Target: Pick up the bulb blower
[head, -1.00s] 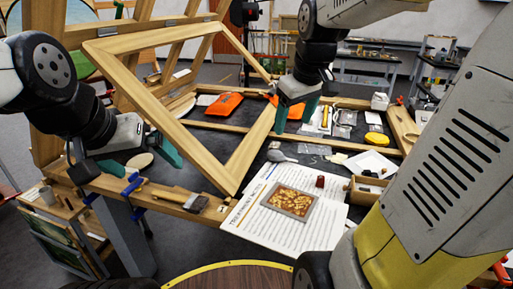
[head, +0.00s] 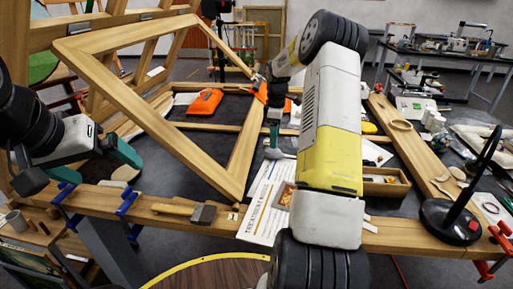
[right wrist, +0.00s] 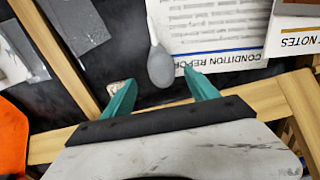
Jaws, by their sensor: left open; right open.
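The bulb blower is a grey rounded bulb with a pale narrow nozzle. In the right wrist view the bulb blower (right wrist: 160,66) lies on the dark tabletop beside the printed sheet, its bulb end toward my gripper. My right gripper (right wrist: 159,80) is open, with one teal finger on each side of the bulb's line; I cannot tell how far above it they are. My left gripper (head: 95,164) is open and empty at the table's left side.
A wooden frame (head: 150,113) leans across the left of the table. An orange object (head: 205,101) lies behind. The printed sheet (head: 258,205) and a wooden box (head: 384,190) are near my right arm.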

